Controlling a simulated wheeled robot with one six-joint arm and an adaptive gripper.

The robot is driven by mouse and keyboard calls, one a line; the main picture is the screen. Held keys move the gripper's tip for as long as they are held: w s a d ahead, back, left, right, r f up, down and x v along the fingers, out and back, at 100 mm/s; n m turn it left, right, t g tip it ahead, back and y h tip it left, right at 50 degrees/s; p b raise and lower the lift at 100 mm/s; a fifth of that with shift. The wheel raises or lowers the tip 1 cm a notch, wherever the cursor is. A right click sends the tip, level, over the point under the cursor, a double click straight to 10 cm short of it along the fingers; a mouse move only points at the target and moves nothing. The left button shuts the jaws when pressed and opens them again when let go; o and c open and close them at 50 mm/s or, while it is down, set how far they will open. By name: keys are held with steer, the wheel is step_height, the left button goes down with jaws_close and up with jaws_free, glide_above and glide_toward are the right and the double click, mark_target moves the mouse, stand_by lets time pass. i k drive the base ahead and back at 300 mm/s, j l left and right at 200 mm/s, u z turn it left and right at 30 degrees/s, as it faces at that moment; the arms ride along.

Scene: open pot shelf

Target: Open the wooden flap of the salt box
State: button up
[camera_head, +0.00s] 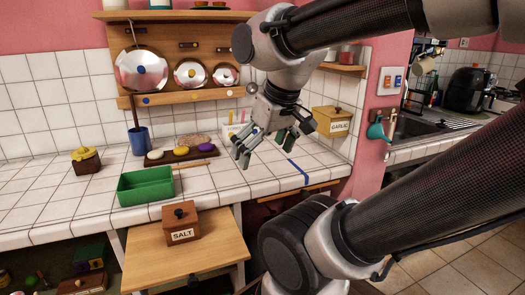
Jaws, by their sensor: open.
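The salt box (182,229) is a small brown wooden box with a white SALT label on its front and a dark knob on its top. Its flap (179,214) looks closed. The box stands on a light wooden pull-out board (210,255) below the tiled counter. My gripper (264,146) hangs open and empty above the counter, up and to the right of the salt box and well apart from it. My arm reaches in from the right.
A green tray (146,190) stands on the counter just behind the salt box. A GARLIC box (336,121) hangs at right.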

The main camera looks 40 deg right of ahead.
mark_target(179, 210)
steer(key=l+u, duration=0.1)
steer(key=l, duration=0.8)
steer(key=i+l, duration=0.1)
steer(key=l, duration=0.75)
steer(key=i+u, duration=0.05)
